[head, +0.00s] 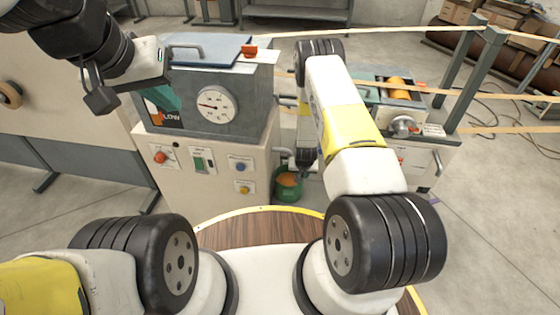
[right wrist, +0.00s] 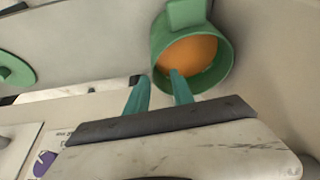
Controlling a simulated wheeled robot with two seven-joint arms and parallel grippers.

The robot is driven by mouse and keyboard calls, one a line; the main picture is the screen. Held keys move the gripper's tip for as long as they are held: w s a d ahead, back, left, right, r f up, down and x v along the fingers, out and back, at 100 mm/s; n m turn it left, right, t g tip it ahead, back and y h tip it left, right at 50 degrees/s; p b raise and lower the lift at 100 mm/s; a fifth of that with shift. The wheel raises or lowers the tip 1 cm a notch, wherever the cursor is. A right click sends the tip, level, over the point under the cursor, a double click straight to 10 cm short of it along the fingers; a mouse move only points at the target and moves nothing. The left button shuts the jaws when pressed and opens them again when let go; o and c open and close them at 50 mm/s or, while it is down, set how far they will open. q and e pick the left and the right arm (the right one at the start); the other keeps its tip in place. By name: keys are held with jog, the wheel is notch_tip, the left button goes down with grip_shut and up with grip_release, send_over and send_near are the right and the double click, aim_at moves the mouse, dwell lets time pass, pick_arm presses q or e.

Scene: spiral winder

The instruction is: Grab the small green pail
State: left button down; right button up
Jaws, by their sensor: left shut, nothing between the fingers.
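The small green pail (head: 288,190) stands low beside the control cabinet in the head view, with orange contents inside. In the right wrist view the pail (right wrist: 217,76) is at the top, its mouth facing the camera. My right gripper (right wrist: 158,77) is open at the pail's near rim. One teal finger overlaps the mouth and the other shows just outside the wall; I cannot tell whether either touches. My right gripper's fingers are not clear in the head view. My left gripper (head: 168,100) is shut and empty in front of the cabinet's gauge panel, far from the pail.
The control cabinet (head: 215,180) with gauge and buttons stands left of the pail. A second machine (head: 425,160) stands to the right, with pale strips running past it. Open concrete floor (head: 500,200) lies at right.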

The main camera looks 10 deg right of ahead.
jog(key=x, duration=0.8)
jog(key=shift+d+f, duration=0.1)
jog(key=shift+d, duration=0.3)
grip_shut()
dwell(0.9)
jog(key=shift+w, duration=0.1)
